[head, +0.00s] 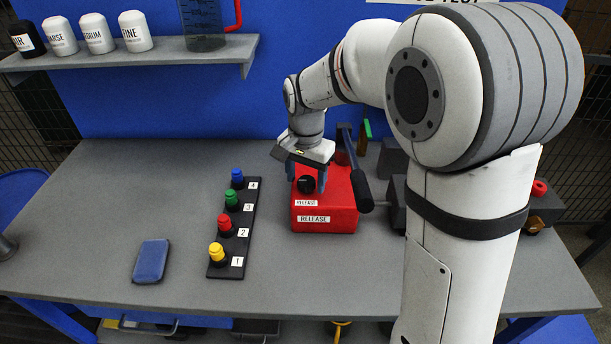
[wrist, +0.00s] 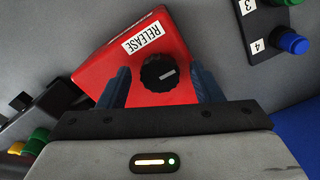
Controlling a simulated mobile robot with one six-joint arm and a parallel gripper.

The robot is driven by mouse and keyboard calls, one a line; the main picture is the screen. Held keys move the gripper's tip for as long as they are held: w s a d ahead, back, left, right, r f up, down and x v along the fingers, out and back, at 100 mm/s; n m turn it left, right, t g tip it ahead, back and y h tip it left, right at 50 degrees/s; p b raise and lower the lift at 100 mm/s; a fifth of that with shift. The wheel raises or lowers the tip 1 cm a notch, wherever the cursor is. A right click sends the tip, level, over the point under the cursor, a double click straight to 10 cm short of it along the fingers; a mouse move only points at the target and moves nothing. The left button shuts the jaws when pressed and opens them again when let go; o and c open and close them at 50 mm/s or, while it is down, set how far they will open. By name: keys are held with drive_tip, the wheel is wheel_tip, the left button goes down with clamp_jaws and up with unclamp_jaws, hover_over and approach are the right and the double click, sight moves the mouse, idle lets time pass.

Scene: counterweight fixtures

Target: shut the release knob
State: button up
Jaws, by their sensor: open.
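The release knob (head: 306,184) is a round black knob on top of a red box (head: 325,212) labelled RELEASE. In the wrist view the knob (wrist: 159,73) shows a pale pointer line on its face, angled toward the right. My gripper (head: 307,172) is over the box. In the wrist view its two blue fingers (wrist: 160,88) are apart, one on each side of the knob, with gaps between them and it. The gripper is open and holds nothing. I cannot tell how far the fingertips are above the box top.
A dark lever (head: 360,188) stands at the box's right side. A black strip (head: 219,255) with yellow, red, green and blue buttons lies left of the box. A blue pad (head: 151,261) lies further left. A shelf (head: 140,57) with bottles hangs at the back left.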

sight(305, 181)
drive_tip(key=shift+r, duration=0.15)
wheel_tip(305, 181, up, 8)
drive_tip(key=shift+f, duration=0.2)
idle(0.4)
